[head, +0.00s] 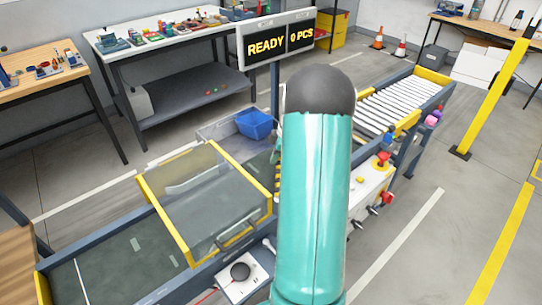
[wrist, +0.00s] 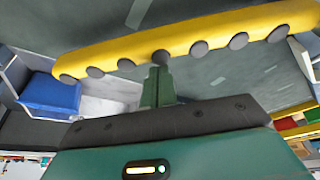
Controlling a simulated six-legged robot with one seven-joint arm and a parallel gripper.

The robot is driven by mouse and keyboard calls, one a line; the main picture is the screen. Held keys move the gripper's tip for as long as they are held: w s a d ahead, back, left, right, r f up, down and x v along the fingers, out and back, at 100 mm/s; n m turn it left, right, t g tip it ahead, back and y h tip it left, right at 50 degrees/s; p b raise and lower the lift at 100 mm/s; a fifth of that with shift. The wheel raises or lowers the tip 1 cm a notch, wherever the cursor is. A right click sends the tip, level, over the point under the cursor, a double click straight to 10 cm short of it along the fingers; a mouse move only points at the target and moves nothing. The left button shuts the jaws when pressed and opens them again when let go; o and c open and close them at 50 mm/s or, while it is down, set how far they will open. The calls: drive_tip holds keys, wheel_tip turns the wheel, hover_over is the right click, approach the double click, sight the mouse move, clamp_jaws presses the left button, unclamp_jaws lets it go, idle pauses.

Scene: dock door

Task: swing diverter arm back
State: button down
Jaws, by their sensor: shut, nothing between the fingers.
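The diverter arm is a yellow bar (wrist: 200,34) with several grey rollers along its lower edge. It crosses the upper part of the wrist view, slightly tilted, over the dark conveyor belt (wrist: 235,75). My gripper (wrist: 160,66) is shut and empty. Its fingertips point at the bar near a middle roller and overlap it in the picture; I cannot tell whether they touch. In the head view my own teal arm covers the gripper and most or all of the diverter arm.
The conveyor (head: 110,262) runs diagonally, with a yellow-framed clear guard (head: 205,205) over it. A blue bin (head: 255,124) stands beyond it, also in the wrist view (wrist: 50,94). The display (head: 277,40) reads READY, 0 PCS. A red button (head: 382,158) stands at right. Floor is open at lower right.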

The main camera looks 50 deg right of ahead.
idle(0.3)
drive_tip(key=shift+s+d+m, duration=0.7)
drive_tip(key=shift+s+d, duration=0.15)
drive_tip(key=shift+s, duration=0.05)
drive_tip(key=s+d+m+h, duration=0.1)
drive_tip(key=s+m, duration=0.1)
drive_tip(key=s, duration=0.1)
drive_tip(key=s+d+m, duration=0.1)
drive_tip(key=s+m, duration=0.1)
drive_tip(key=s, duration=0.1)
drive_tip(key=s+d+m+h, duration=0.1)
drive_tip(key=s+m, duration=0.2)
drive_tip(key=s, duration=0.1)
drive_tip(key=shift+s+d+t+h, duration=0.1)
drive_tip(key=shift+d+t+h, duration=0.2)
drive_tip(key=shift+d+t, duration=0.1)
drive_tip(key=shift+s+m, duration=0.5)
drive_tip(key=shift+s, duration=0.3)
drive_tip(key=shift+s+f, duration=0.15)
drive_tip(key=w, duration=0.4)
drive_tip(key=v, duration=1)
drive_tip(key=shift+w, duration=0.35)
